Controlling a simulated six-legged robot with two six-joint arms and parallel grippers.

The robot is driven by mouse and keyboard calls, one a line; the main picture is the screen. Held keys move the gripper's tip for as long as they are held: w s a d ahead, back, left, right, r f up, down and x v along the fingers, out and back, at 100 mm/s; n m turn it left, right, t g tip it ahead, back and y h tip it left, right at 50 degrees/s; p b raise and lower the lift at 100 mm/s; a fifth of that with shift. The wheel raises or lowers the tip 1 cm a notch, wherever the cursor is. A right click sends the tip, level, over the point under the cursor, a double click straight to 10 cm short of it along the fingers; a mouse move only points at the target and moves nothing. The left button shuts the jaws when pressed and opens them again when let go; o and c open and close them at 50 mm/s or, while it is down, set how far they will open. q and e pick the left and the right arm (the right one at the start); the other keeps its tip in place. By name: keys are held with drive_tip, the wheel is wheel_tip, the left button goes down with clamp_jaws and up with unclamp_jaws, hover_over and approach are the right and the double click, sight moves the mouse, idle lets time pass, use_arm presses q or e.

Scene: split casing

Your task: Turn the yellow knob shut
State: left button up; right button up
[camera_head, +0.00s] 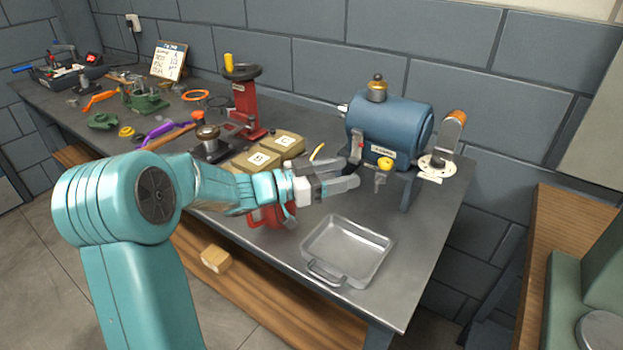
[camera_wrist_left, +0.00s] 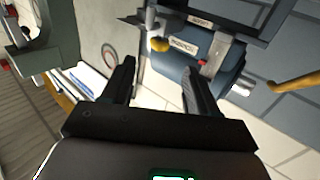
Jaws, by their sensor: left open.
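The yellow knob (camera_head: 385,163) sits on a small tap at the front lower side of the blue tank (camera_head: 400,125). In the left wrist view the yellow knob (camera_wrist_left: 159,45) shows just beyond the fingertips, with the tank (camera_wrist_left: 210,60) behind it. My left gripper (camera_head: 356,165) is open and empty, pointing at the knob from its left. In the left wrist view the fingers (camera_wrist_left: 160,68) are spread wide, apart from the knob. My right gripper is not in view.
A metal tray (camera_head: 348,252) stands on the bench below the tap. Tan boxes (camera_head: 257,158) and a red stand (camera_head: 246,105) are left of the tank. A white disc with an orange-tipped lever (camera_head: 452,130) is at the tank's right.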

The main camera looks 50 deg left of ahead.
use_arm(q)
drive_tip(key=v, duration=0.7)
drive_tip(key=shift+r, duration=0.1)
